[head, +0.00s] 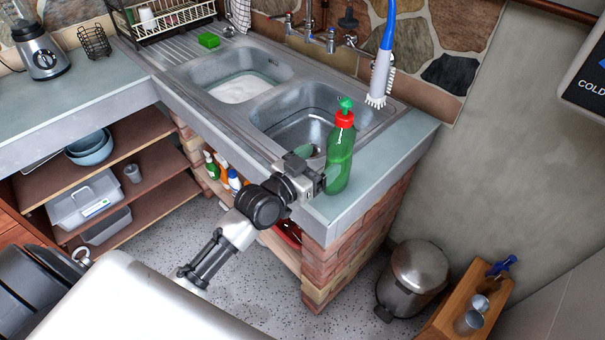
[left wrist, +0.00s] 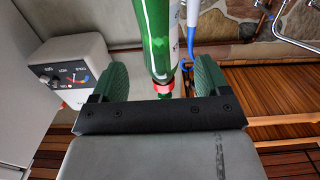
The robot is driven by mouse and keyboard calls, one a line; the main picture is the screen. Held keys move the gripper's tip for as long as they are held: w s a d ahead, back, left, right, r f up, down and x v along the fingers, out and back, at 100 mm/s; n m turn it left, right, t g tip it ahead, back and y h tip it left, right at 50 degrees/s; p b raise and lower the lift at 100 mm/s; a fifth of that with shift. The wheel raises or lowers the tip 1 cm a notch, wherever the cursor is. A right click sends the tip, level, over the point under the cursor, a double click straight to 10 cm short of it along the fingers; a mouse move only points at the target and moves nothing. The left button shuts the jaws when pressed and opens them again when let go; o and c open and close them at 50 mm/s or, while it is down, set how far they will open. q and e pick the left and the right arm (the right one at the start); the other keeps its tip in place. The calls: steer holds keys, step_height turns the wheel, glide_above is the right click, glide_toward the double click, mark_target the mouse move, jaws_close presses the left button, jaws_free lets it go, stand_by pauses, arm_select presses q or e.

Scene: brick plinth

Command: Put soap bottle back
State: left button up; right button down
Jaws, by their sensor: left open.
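The soap bottle (head: 339,155) is green with a red collar and a green pump top. It stands upright on the counter edge at the front right of the sink. My left gripper (head: 316,178) is at the bottle's left side, low on its body. In the left wrist view the gripper (left wrist: 160,75) is open, with green pads on either side. The bottle (left wrist: 154,35) shows upside down between or just beyond the pads; I cannot tell if they touch it. My right gripper is not in view.
The double sink (head: 300,118) lies behind the bottle. A blue-handled brush (head: 381,70) is at the sink's back right, and a green sponge (head: 209,40) at its back left. Several bottles (head: 222,172) stand on a shelf under the sink. A metal bin (head: 418,268) stands on the floor.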

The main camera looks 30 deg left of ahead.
arm_select(q)
steer(key=v, duration=0.6)
steer(key=a+f+g+y, duration=0.1)
steer(key=f, duration=0.5)
steer(key=a+f+n+g+y, duration=0.1)
steer(key=f, duration=0.6)
steer(key=a+f+g+y+b, duration=0.1)
steer(key=f, duration=0.5)
steer(key=shift+s+f+n+g, duration=0.3)
steer(key=shift+n+g, duration=0.1)
steer(key=s+f+g+y, duration=0.1)
steer(key=s+f+g, duration=0.3)
steer(key=s+f, duration=0.7)
steer(key=s+f+g+y, duration=0.25)
steer(key=s+f, duration=0.55)
steer(key=f, duration=0.7)
steer(key=s+f+g, duration=0.2)
steer(key=s+f, duration=0.2)
steer(key=s, duration=0.5)
steer(key=s+d+f+g, duration=0.1)
steer(key=s+f+g, duration=0.2)
steer(key=s, duration=0.7)
steer(key=shift+s+f+g, duration=0.35)
steer(key=shift+f, duration=0.55)
